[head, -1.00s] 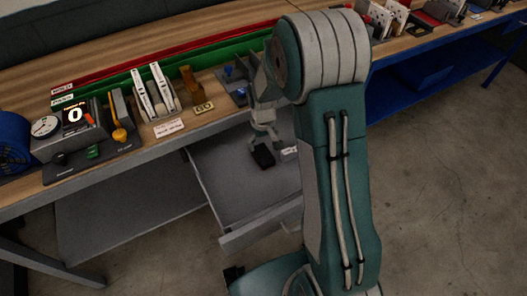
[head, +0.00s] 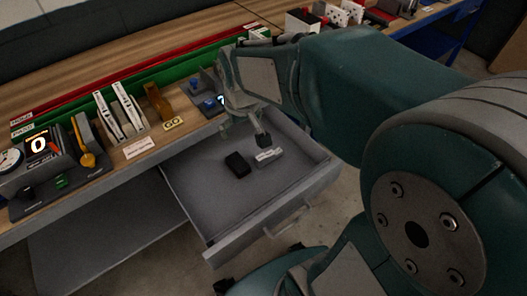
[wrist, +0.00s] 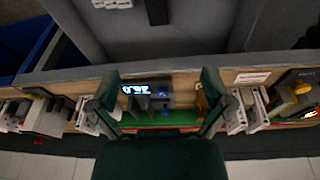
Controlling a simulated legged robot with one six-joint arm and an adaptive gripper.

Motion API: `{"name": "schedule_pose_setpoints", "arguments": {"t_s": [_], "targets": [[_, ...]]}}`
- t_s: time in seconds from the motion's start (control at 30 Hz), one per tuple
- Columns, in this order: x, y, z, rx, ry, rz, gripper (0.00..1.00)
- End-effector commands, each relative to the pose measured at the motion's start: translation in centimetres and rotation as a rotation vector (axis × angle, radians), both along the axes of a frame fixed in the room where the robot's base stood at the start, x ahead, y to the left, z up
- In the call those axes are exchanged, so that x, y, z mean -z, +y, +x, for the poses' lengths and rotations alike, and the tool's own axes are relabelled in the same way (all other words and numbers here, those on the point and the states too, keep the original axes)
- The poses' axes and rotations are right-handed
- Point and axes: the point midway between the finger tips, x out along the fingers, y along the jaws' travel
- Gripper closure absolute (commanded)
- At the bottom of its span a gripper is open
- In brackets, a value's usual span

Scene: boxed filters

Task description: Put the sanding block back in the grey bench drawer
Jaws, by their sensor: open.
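The grey bench drawer (head: 222,240) is pulled open below the bench top. A small black block (head: 237,164), which looks like the sanding block, lies flat on its floor, left of a white label (head: 268,155). In the wrist view a black block (wrist: 157,12) and the grey drawer interior (wrist: 205,30) show at the top. My gripper (head: 245,134) is open and empty, above the back part of the drawer. It appears apart from the block. Its spread fingers also show in the wrist view (wrist: 160,103).
My arm covers the right side.

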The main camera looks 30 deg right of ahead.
Motion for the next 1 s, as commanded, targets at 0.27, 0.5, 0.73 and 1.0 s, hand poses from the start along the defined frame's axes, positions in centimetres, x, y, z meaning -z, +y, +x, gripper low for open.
{"name": "schedule_pose_setpoints", "arguments": {"t_s": [0.27,0.5,0.73,1.0], "targets": [[-4.6,0.4,-7.2,0.051,-0.151,0.018,0.00],[-5.8,0.6,-12.2,0.086,-0.251,0.038,0.00],[-5.8,0.7,-13.3,0.097,-0.273,0.043,0.00],[-5.8,0.7,-13.3,0.096,-0.273,0.043,0.00]]}}
